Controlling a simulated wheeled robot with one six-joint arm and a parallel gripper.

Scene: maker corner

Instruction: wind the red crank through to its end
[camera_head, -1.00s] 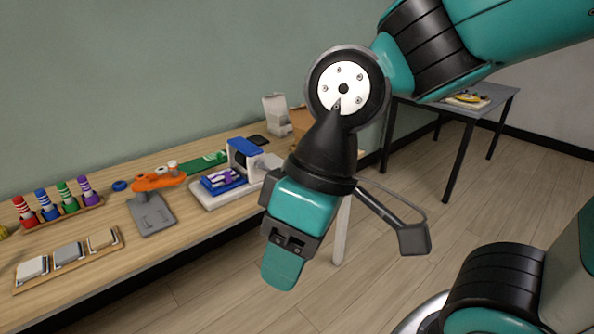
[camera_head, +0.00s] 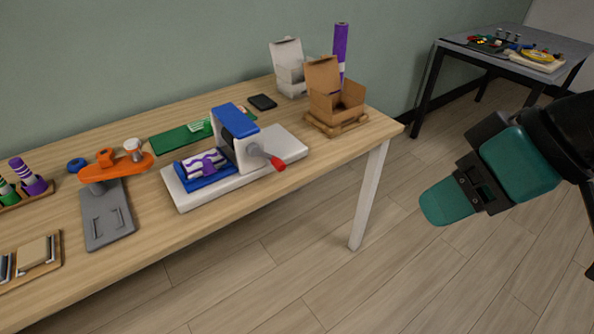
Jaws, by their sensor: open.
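The red crank (camera_head: 278,164) is a short red grip on a grey arm. It sticks out from the right side of a blue and white machine (camera_head: 236,140) on a pale base. A blue tray (camera_head: 205,174) with a purple and white piece lies at the machine's left side. My gripper (camera_head: 445,203) hangs at the right of the view, over the floor and clear of the table. It is well to the right of the crank, touches nothing and is open and empty. The gap between its fingers is hard to see from this angle.
On the wooden table (camera_head: 160,232) stand a grey and orange press (camera_head: 108,212), a green mat (camera_head: 172,139), a black phone-like slab (camera_head: 262,102), an open cardboard box (camera_head: 338,106) and a white box (camera_head: 289,68). Floor is free between table and gripper. A grey table (camera_head: 520,48) stands behind.

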